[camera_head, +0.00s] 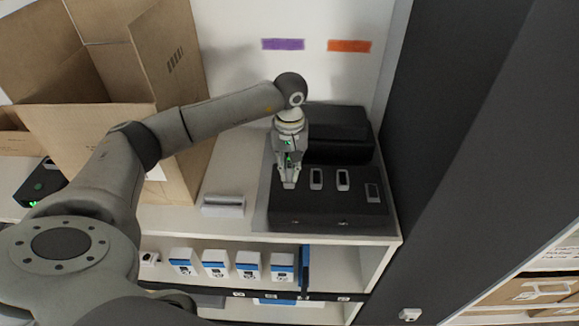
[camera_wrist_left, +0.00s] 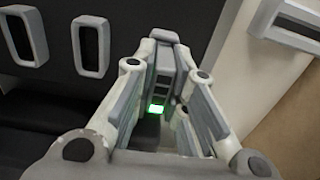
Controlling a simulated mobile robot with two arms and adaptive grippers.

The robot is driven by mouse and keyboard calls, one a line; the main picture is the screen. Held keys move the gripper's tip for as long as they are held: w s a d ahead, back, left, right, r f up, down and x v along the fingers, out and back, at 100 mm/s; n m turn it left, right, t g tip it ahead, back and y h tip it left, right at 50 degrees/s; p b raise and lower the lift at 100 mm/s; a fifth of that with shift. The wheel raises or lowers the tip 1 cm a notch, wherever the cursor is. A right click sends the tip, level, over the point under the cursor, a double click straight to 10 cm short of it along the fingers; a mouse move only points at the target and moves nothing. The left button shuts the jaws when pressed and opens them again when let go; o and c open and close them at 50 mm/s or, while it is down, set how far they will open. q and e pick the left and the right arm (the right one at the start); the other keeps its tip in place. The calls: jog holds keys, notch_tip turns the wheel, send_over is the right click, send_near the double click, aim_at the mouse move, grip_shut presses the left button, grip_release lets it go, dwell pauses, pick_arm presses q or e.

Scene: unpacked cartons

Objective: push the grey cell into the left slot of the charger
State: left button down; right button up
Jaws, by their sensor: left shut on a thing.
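The charger (camera_head: 325,210) is a black block on the shelf top, with a row of pale-rimmed slots in its upper face. My left gripper (camera_head: 289,184) points down at the left end of this row, over the left slot. In the left wrist view its fingers (camera_wrist_left: 166,42) are shut on the grey cell (camera_wrist_left: 162,72), which shows as a narrow strip between them. The fingers hide the left slot and the cell's lower end, so I cannot tell how deep the cell sits. My right gripper is not in view.
A grey-white slotted piece (camera_head: 222,206) lies left of the charger. A black case (camera_head: 338,135) stands behind it. A large open carton (camera_head: 110,100) stands at the left, close under my arm. A dark panel (camera_head: 450,130) rises at the right. White-and-blue boxes (camera_head: 215,263) stand on the lower shelf.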

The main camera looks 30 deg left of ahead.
pick_arm(q)
jog(key=c, duration=1.4)
grip_release()
jog(key=shift+o, duration=0.2)
